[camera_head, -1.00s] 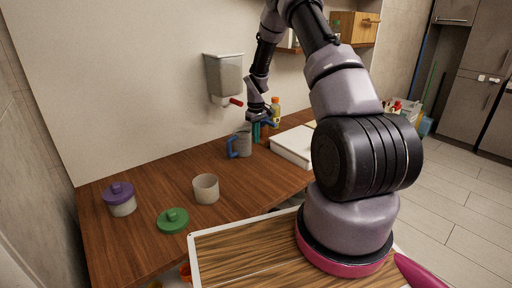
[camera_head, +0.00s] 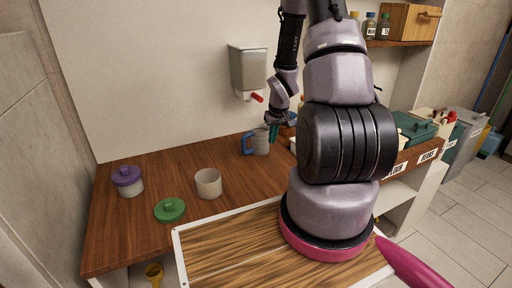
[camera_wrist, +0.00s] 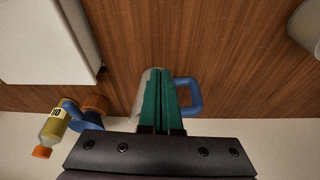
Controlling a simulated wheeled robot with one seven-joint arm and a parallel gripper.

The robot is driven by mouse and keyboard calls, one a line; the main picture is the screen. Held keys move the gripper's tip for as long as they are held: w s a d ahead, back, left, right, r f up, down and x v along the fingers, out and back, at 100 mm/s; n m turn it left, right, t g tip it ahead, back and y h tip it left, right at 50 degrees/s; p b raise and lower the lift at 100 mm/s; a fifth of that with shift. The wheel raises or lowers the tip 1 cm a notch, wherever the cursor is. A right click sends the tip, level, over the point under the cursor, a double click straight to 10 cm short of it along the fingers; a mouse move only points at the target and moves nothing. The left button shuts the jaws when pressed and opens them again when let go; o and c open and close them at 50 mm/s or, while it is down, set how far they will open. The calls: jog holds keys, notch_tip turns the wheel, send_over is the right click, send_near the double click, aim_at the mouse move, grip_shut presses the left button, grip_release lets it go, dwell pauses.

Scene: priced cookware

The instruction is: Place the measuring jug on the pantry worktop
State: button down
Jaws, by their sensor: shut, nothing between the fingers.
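The measuring jug, a grey jug with a blue handle, stands upright on the brown wooden worktop (camera_head: 150,215) near the wall (camera_head: 262,146). In the wrist view its blue handle (camera_wrist: 194,96) shows right of my fingers, and a strip of its pale body (camera_wrist: 138,106) shows to their left. My gripper (camera_head: 274,132) is just above and right of the jug in the head view. Its teal fingers (camera_wrist: 161,100) are shut with nothing between them and hide most of the jug in the wrist view. I cannot tell whether they touch it.
A beige cup (camera_head: 208,184), a green lid (camera_head: 170,210) and a purple-lidded jar (camera_head: 127,181) stand to the left. A dispenser (camera_head: 248,70) hangs on the wall. A yellow bottle (camera_wrist: 52,130) and a white box (camera_wrist: 45,45) lie left of my fingers in the wrist view.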

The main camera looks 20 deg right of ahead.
send_near(263, 156)
jog(key=s+f, duration=0.2)
jog(key=f, duration=0.1)
jog(key=s+f, duration=0.1)
jog(key=f, duration=0.1)
jog(key=shift+a, duration=0.1)
jog(key=w, duration=0.3)
jog(key=shift+w, duration=0.55)
jog(key=shift+w, duration=0.1)
jog(key=w, duration=0.7)
jog(key=shift+w+d, duration=0.35)
jog(key=shift+d, duration=0.05)
jog(key=shift+s, duration=0.1)
